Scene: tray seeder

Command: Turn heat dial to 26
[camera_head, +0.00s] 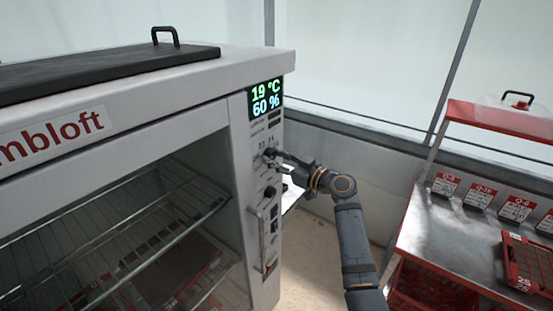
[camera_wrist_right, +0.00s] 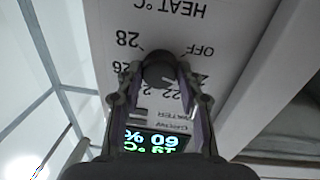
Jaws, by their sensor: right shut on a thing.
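The heat dial is a dark round knob on the cabinet's narrow control panel; it shows in the wrist view (camera_wrist_right: 157,64), under the upside-down label "HEAT °C". My right gripper (camera_head: 277,156) has its fingers on either side of the knob and is shut on it; its fingers also show in the wrist view (camera_wrist_right: 159,76). Around the dial I read 28, 26, 22 and OFF, partly covered by the fingers. The dial's pointer is hidden. The display (camera_head: 266,97) reads 19 °C and 60 %. My left gripper is out of view.
Below the dial are another dark knob (camera_head: 270,191), switches and a vertical door handle (camera_head: 257,238). The open cabinet (camera_head: 228,165) has wire racks (camera_head: 150,222) at left. A metal bench (camera_head: 440,235) with seed boxes stands at right. Bare floor lies between.

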